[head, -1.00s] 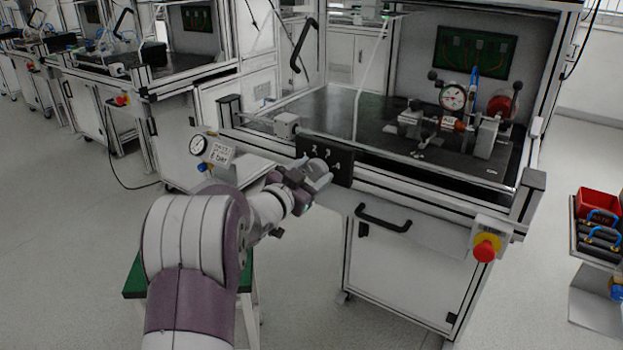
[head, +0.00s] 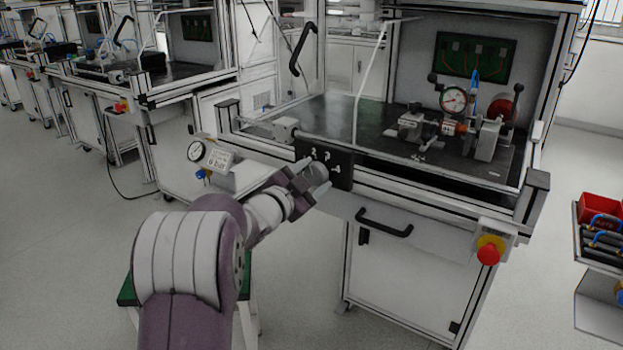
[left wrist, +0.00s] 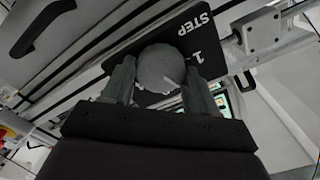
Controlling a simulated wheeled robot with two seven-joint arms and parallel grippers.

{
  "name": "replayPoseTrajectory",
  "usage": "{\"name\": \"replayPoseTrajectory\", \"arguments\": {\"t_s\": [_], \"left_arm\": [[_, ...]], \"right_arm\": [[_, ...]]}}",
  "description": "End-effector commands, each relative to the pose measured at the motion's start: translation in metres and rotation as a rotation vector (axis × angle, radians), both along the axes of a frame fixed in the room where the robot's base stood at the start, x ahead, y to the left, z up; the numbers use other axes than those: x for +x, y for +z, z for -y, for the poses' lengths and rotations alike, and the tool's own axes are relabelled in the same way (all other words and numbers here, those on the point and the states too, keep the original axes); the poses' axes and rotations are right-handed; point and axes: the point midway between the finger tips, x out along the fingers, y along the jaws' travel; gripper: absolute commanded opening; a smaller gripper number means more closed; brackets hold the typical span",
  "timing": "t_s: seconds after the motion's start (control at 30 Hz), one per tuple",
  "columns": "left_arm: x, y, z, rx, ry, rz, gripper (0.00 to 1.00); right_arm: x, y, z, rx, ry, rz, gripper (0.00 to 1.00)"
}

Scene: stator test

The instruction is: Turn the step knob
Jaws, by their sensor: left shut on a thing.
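The step knob (head: 319,171) is a round grey knob on a black panel (head: 342,175) at the front edge of the test bench. White step numbers surround it. In the left wrist view the knob (left wrist: 160,67) sits between the two fingers of my left gripper (left wrist: 158,72), with the word STEP and a 1 on the panel (left wrist: 205,40) beside it. My left gripper (head: 311,186) reaches the knob from the front left and is shut on its sides. A pale mark shows low on the knob, partly by the right finger. My right gripper is out of view.
A gauge (head: 196,151) with a white label stands left of the panel. A black drawer handle (head: 384,222) and a red emergency button (head: 488,253) are to the right. A dial rig (head: 453,100) stands on the bench top. A red bin (head: 598,206) is at far right.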

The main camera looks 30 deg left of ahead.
Motion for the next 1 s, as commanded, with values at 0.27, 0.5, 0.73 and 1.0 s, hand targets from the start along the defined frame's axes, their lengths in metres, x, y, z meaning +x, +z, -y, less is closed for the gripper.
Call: {"name": "replayPoseTrajectory", "arguments": {"t_s": [0.27,0.5,0.73,1.0], "left_arm": [[0.000,-0.001,0.000,-0.002,0.000,-0.004,0.84],[0.000,-0.001,0.000,-0.002,0.000,-0.002,0.84],[-0.023,0.003,-0.002,-0.001,0.002,-0.001,0.84],[-0.092,0.003,-0.009,-0.002,0.006,-0.003,0.84]], "right_arm": [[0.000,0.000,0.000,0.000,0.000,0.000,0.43],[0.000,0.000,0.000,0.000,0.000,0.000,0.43],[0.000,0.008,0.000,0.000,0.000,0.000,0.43],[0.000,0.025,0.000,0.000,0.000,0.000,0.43]]}}
